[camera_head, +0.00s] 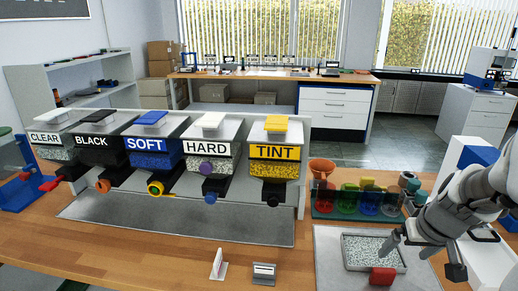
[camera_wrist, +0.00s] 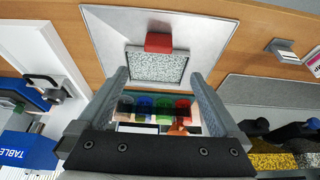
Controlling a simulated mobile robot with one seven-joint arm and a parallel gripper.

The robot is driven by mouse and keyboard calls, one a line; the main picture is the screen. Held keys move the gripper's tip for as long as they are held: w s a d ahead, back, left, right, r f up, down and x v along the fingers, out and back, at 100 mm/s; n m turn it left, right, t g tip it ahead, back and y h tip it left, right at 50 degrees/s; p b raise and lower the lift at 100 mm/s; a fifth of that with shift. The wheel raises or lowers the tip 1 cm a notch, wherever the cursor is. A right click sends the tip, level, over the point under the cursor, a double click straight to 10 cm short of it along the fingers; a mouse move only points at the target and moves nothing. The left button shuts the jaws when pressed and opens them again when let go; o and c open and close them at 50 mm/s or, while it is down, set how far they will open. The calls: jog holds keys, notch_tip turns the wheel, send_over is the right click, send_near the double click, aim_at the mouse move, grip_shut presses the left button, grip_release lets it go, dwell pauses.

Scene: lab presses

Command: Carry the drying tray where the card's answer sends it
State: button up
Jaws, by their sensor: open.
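The drying tray (camera_head: 344,254), a shallow grey tray filled with pale speckled granules, lies on a grey mat (camera_head: 326,240) at the right of the bench. Its red handle block (camera_head: 382,276) is on the near side. The wrist view shows the tray (camera_wrist: 187,62) and the red handle (camera_wrist: 158,42) beyond my fingertips. My gripper (camera_head: 424,258) is open and empty, above the tray's right side in the head view; its fingers (camera_wrist: 158,78) spread wide in the wrist view. A white card (camera_head: 218,264) and a small grey holder (camera_head: 264,273) stand at the front; no writing is readable.
Labelled hoppers CLEAR (camera_head: 45,138), BLACK (camera_head: 92,142), SOFT (camera_head: 146,145), HARD (camera_head: 207,150) and TINT (camera_head: 272,151) line the bench above a long grey mat (camera_head: 110,213). A rack of coloured cups (camera_head: 345,202) stands behind the tray.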

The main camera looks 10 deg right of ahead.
jog(key=b, duration=0.2)
send_near(386, 272)
jog(key=x, duration=0.5)
jog(key=shift+w+a, duration=0.15)
jog(key=shift+w, duration=0.05)
jog(key=shift+b+x, duration=0.5)
jog(key=shift+x, duration=2.2)
jog(key=shift+s, duration=0.15)
jog(key=shift+c, duration=0.2)
grip_shut()
